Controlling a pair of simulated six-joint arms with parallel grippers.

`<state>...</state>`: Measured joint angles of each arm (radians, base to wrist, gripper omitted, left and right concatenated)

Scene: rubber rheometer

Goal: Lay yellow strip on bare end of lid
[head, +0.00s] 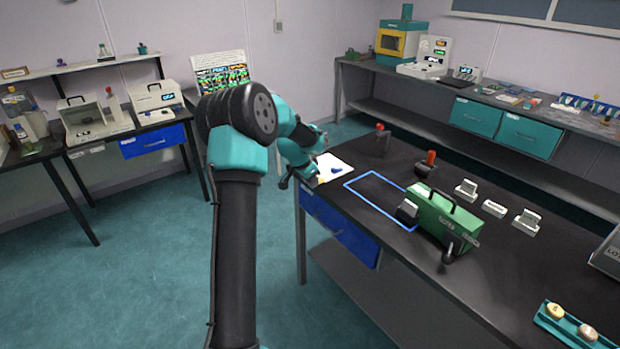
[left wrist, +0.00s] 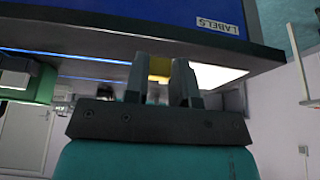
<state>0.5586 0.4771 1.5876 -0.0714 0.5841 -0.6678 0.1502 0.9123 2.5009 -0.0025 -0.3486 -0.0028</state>
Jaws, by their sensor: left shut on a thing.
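My left gripper (head: 308,178) is at the near left corner of the black bench, beside a white sheet (head: 343,162). In the left wrist view the fingers (left wrist: 160,76) are shut on the yellow strip (left wrist: 159,65), a small part of which shows between them. A yellow patch also shows by the gripper in the head view. A green case (head: 437,210) with a black handle stands right of the gripper, well apart from it. I cannot tell which surface is the lid's bare end. My right gripper is not in view.
A blue outlined rectangle (head: 364,180) lies on the bench between the sheet and the green case. A small blue piece (head: 335,170) lies on the sheet. A red-topped item (head: 427,162) and small grey blocks (head: 466,190) stand behind. A blue drawer (head: 341,232) is below the edge.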

